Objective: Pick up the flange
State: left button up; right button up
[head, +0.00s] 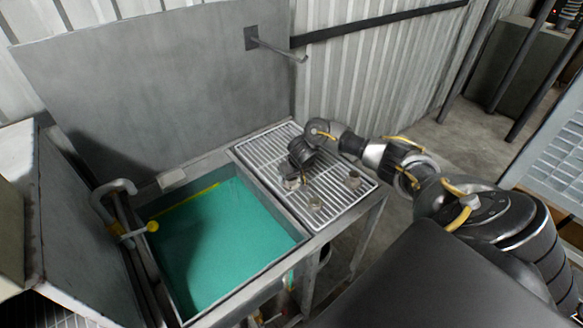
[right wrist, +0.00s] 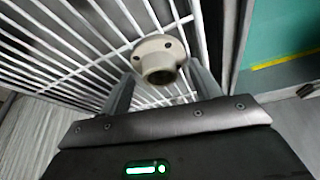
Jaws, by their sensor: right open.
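A pale grey flange with a round hub and bolt holes (right wrist: 158,58) is on the white wire grate in the right wrist view. My right gripper (right wrist: 160,85) is open, with one finger on each side of the flange's near part. I cannot tell whether the fingers touch it. In the head view my right gripper (head: 304,181) reaches down over the grate, close to a flange (head: 291,183). My left gripper is out of view.
The grate (head: 262,160) adjoins a basin with teal liquid (head: 220,245) on its left. A grey upright panel (head: 170,80) stands behind, with a rod (head: 278,48) sticking out. A hooked pipe with a yellow knob (head: 152,227) is at the basin's left.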

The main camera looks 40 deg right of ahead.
jog(key=shift+c, duration=0.4)
jog(key=c, duration=1.2)
jog(key=shift+c, duration=0.2)
jog(key=shift+r, duration=0.1)
